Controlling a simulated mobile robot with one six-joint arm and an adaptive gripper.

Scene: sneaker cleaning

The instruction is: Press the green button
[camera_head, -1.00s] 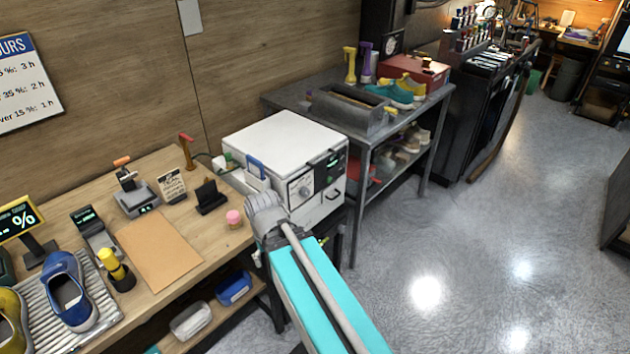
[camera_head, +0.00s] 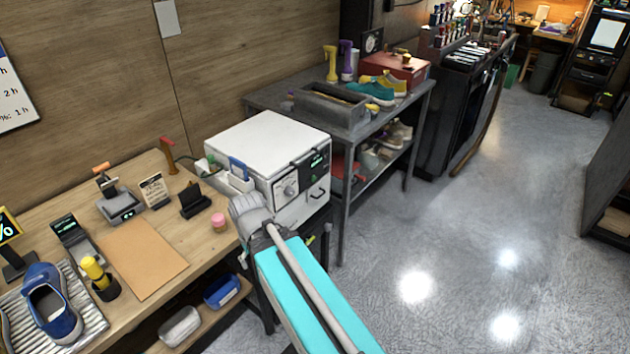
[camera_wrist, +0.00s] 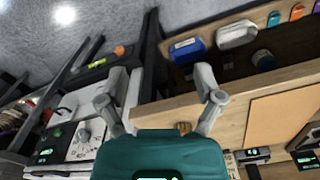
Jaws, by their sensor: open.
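A white box-shaped machine (camera_head: 268,140) stands past the right end of the wooden counter, with a dial and a dark display on its front. I cannot make out this button clearly in the head view. My gripper (camera_wrist: 160,78) is open and empty, apart from the button, which lies to its left. In the head view my arm's end is in front of the machine's left side; the fingers are not distinct.
The wooden counter (camera_head: 190,240) holds a blue shoe (camera_head: 52,305), a pink-topped jar (camera_head: 219,222) and small devices. A lower shelf carries a blue container (camera_head: 222,291). A metal table (camera_head: 270,97) with shoes and a toolbox stands behind the machine. The floor at right is clear.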

